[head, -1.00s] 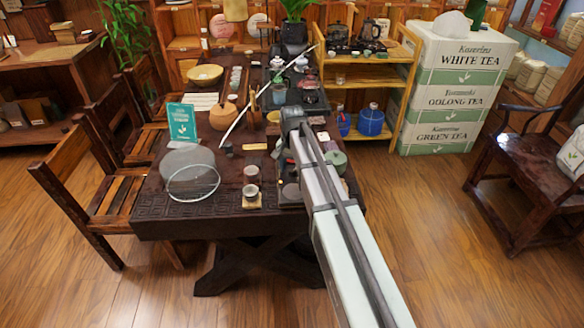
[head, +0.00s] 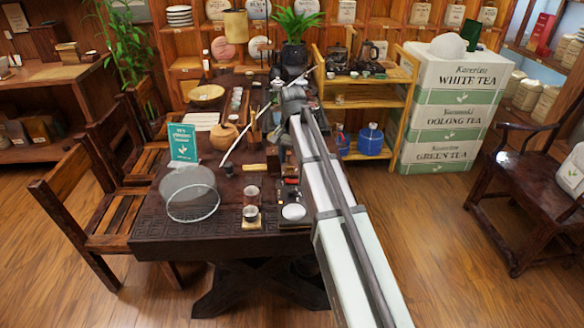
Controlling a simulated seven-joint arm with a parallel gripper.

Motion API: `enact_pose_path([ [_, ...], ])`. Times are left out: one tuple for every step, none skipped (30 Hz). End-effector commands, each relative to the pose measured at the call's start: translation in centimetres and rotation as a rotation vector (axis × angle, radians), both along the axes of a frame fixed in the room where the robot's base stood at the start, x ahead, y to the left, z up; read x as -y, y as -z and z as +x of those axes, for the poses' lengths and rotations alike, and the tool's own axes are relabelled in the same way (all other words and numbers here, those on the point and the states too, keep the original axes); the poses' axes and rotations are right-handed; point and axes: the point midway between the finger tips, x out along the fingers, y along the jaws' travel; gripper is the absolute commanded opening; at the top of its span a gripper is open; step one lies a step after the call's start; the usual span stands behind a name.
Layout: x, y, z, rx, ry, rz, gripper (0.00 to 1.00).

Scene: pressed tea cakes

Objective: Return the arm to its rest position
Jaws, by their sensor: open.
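My arm (head: 335,215) runs from the lower right edge up over the right side of the dark wooden table (head: 190,232). Its dark far end, where my gripper (head: 293,93) is, lies over the back part of the table, in front of the potted plant (head: 296,26). The fingers are too small and too covered to make out clearly, and I see nothing held in them. The arm hides part of the table's right side.
A mesh dome (head: 190,192), a green sign (head: 183,143), two cups (head: 251,196) and a round clay pot (head: 223,137) stand on the table. A yellow shelf (head: 400,110) and stacked tea boxes (head: 447,125) stand right. A dark chair (head: 535,190) is at far right.

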Motion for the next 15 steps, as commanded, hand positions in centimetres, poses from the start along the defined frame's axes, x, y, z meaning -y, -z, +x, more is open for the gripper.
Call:
enact_pose_path([
  [-0.01, -0.43, 0.05, 0.001, 0.0, 0.0, 0.56],
  [0.0, -0.6, 0.04, 0.001, 0.0, 0.0, 0.56],
  [0.0, -0.79, 0.02, 0.001, 0.0, 0.0, 0.56],
  [0.0, -0.9, 0.01, 0.001, 0.0, 0.0, 0.56],
  [0.0, -0.98, 0.01, 0.0, 0.0, 0.0, 0.56],
  [0.0, -1.05, 0.0, 0.0, 0.0, 0.0, 0.56],
  [0.0, -1.08, -0.01, 0.0, 0.0, 0.0, 0.56],
  [0.0, -1.09, -0.02, 0.0, 0.0, 0.0, 0.56],
  [0.0, -1.1, -0.02, 0.0, 0.0, 0.0, 0.56],
  [0.0, -1.09, -0.02, 0.0, 0.0, 0.0, 0.56],
  [0.0, -1.09, -0.02, 0.0, 0.0, 0.0, 0.56],
  [0.01, -1.08, -0.03, 0.0, 0.0, 0.0, 0.56],
  [0.01, -1.07, -0.03, 0.0, 0.0, 0.0, 0.56],
  [0.0, -1.07, -0.02, 0.0, 0.0, 0.0, 0.56],
  [0.0, -1.07, -0.01, 0.0, 0.0, 0.0, 0.56],
])
